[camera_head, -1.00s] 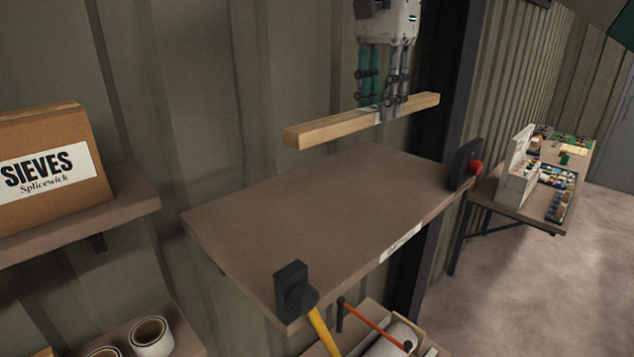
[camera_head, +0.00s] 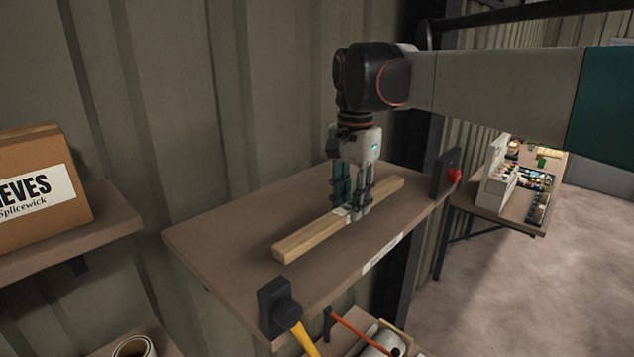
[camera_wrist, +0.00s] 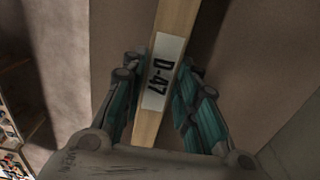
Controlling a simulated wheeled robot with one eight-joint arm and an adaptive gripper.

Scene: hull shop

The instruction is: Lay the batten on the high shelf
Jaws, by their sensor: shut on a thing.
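The batten (camera_head: 312,232) is a long pale wooden bar. It lies along the length of the high shelf (camera_head: 222,237), touching it or just above it; I cannot tell which. My gripper (camera_head: 352,209) points down from above and is shut on the batten near its middle. In the wrist view the batten (camera_wrist: 177,24) runs between the fingers of my gripper (camera_wrist: 161,98), and a white label reading D-47 shows on its top. The shelf is a brown board against the corrugated wall, with a label on its front edge.
A SIEVES box (camera_head: 38,181) sits on a shelf at left. A workbench (camera_head: 507,201) with small parts stands at right. The shelf around the batten is clear.

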